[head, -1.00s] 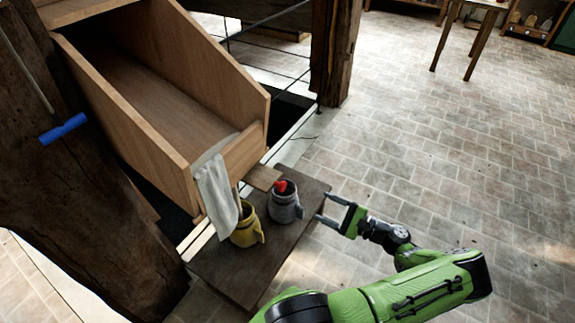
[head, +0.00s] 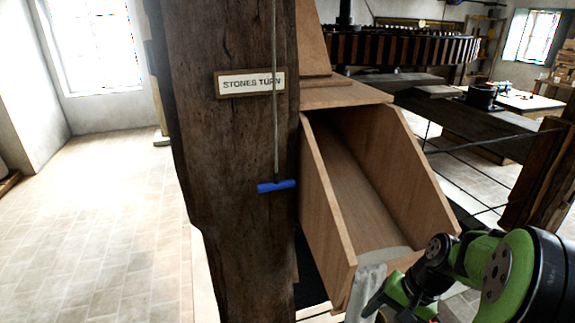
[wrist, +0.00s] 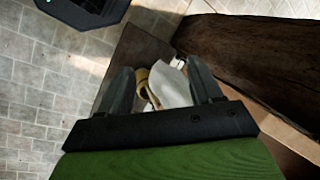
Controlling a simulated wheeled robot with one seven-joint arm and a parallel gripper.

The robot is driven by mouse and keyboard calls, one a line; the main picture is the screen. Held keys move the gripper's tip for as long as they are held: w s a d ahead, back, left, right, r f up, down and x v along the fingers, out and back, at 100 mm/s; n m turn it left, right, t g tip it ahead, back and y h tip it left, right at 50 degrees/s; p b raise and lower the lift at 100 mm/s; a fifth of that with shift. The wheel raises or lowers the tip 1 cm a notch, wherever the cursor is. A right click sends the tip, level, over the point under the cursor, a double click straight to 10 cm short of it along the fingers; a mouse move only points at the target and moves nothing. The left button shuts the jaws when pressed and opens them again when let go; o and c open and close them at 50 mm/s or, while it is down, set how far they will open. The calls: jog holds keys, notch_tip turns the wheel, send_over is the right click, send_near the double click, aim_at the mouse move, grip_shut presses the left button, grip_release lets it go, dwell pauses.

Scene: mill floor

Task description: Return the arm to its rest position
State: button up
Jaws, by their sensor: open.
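My green arm reaches in from the right edge of the head view, folded, with its wrist in front of the lower end of the wooden chute (head: 345,215). My gripper (wrist: 160,78) is open in the wrist view, its two dark fingers apart with nothing held between them. Beyond the fingers are a pale cloth (wrist: 172,86) and part of a yellow mug (wrist: 142,76). In the head view the fingertips are low in the picture, near the cloth (head: 366,284), and partly cut off or hidden.
A thick wooden post (head: 235,180) with a "STONES TURN" sign (head: 250,83) stands left of the chute. A blue handle (head: 276,186) hangs on a cord before it. A dark small table (wrist: 142,48) lies below the gripper. Open floor (head: 120,240) is at left.

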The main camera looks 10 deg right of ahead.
jog(key=s+a+r+n+t+h+p, duration=0.2)
jog(key=s+a+r+n+t+h, duration=0.1)
jog(key=s+a+r+n, duration=0.5)
jog(key=s+a+r+t, duration=0.1)
jog(key=s+a+r, duration=0.2)
jog(key=a+r, duration=0.2)
notch_tip(320, 180, up, 2)
jog(key=shift+a+r+n+h+p, duration=0.1)
jog(key=shift+a+n+h+p, duration=0.05)
jog(key=shift+n+h+p, duration=0.2)
jog(key=shift+c, duration=0.3)
